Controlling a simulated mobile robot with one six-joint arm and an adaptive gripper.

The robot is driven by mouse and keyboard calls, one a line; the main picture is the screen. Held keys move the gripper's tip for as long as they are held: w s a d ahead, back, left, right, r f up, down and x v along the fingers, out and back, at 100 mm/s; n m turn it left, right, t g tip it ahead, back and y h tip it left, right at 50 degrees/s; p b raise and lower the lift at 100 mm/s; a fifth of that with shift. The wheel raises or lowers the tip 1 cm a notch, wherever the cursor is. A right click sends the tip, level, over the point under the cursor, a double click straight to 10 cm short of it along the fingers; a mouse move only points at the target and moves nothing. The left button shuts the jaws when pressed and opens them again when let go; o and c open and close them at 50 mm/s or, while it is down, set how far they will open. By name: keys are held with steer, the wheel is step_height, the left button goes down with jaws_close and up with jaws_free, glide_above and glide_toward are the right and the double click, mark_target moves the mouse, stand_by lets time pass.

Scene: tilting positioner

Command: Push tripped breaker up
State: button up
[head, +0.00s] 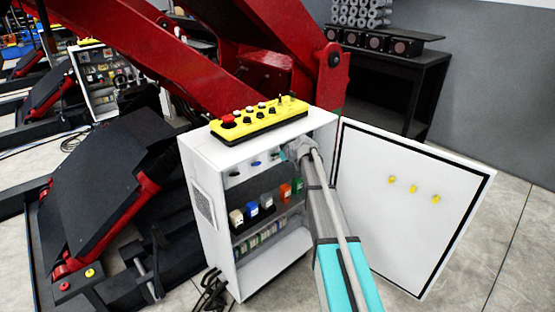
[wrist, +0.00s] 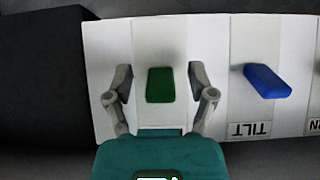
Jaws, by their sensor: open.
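My gripper (wrist: 161,92) is open in the wrist view, with one finger on each side of a green breaker lever (wrist: 160,84). I see a gap between the lever and each finger. To the right is a blue breaker lever (wrist: 267,81), slanted, above an upside-down "TILT" label. Both sit on white breaker faces. In the head view my gripper (head: 297,149) is inside the upper right of the open white cabinet (head: 207,158), at its top breaker row. It hides the right end of that row. Which breaker is tripped I cannot tell.
The cabinet door (head: 412,215) stands open to the right of my arm. A yellow control box (head: 259,121) lies on the cabinet top. Coloured components (head: 268,202) fill the lower shelves. A dark surface (wrist: 40,80) lies left of the breakers in the wrist view.

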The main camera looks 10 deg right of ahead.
steer(key=shift+f+t+b, duration=0.25)
steer(key=shift+t+b, duration=0.05)
steer(key=shift+b, duration=0.35)
step_height(320, 180, down, 2)
steer(key=t+y+b, duration=0.1)
steer(key=t+b, duration=0.2)
steer(key=b, duration=0.3)
steer(key=t+y+b, duration=0.2)
steer(key=b, duration=0.4)
steer(key=shift+w+t+y, duration=0.1)
steer(key=shift+t+y, duration=0.2)
steer(key=shift+t, duration=0.1)
steer(key=v, duration=1.4)
steer(key=s+a+r+m+g+h+p, duration=0.1)
steer(key=s+a+g+p, duration=0.5)
steer(key=s+p, duration=0.3)
steer(key=s+a+r+m+g+h+p, duration=0.1)
steer(key=s+a+r+g+h+p, duration=0.1)
steer(key=s+a+g+p, duration=0.3)
steer(key=shift+s+a+g+p, duration=0.4)
steer(key=shift+s+a+p, duration=1.15)
steer(key=shift+s+p, duration=0.7)
